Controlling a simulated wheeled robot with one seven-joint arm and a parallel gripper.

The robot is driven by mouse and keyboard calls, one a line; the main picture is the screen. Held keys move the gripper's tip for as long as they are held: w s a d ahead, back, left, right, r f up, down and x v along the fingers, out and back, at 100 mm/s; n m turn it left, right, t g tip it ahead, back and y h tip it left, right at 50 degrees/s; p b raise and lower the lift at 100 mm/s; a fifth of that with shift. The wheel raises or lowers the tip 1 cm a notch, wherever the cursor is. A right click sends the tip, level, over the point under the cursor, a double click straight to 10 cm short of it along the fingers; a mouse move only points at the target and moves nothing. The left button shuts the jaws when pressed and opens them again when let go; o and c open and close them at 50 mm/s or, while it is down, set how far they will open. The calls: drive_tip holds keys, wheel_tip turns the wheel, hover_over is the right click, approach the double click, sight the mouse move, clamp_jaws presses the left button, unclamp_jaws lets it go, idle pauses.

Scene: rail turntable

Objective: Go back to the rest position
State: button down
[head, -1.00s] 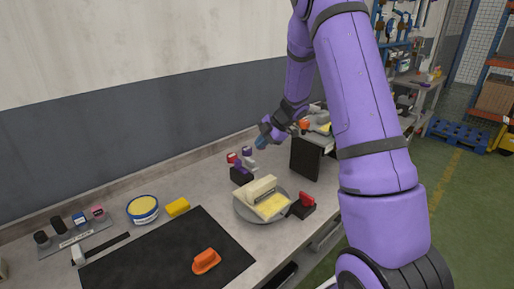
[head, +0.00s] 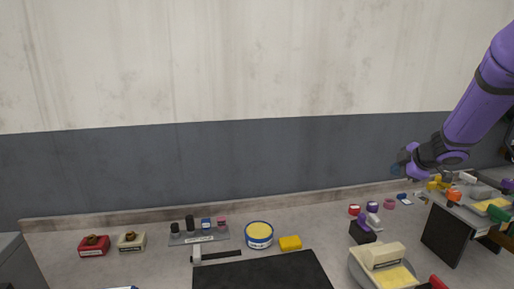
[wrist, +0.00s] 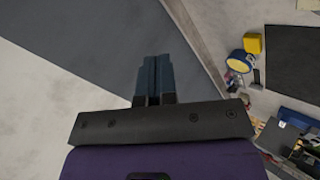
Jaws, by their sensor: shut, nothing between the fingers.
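My gripper (head: 397,170) is at the right of the head view, on the end of my purple arm, raised above the back of the bench and in front of the grey wall band. In the wrist view its two blue fingers (wrist: 153,77) are together with nothing between them. The gripper touches nothing that I can see.
The bench holds a black mat (head: 262,272), a yellow-lidded tin (head: 259,235), a yellow block (head: 290,243) and a cream device on a round plate (head: 381,262). A black-sided stand (head: 445,236) with parts on top is below my arm. Bare wall fills the upper left.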

drive_tip(key=s+a+r+m+t+h, duration=0.1)
drive_tip(key=s+a+r+m+h, duration=0.1)
drive_tip(key=s+r+m+h, duration=0.9)
drive_tip(key=s+a+r+m+g+y, duration=0.1)
drive_tip(key=s+a+y, duration=0.3)
drive_tip(key=s, duration=0.9)
drive_tip(key=s+a+r+m+g+y, duration=0.1)
drive_tip(key=s+a+m+g+y, duration=0.2)
drive_tip(key=s+a, duration=0.4)
drive_tip(key=s+y, duration=0.1)
drive_tip(key=s, duration=0.5)
drive_tip(key=shift+s+r+g, duration=0.15)
drive_tip(key=shift+s+g, duration=0.25)
drive_tip(key=shift+a, duration=0.1)
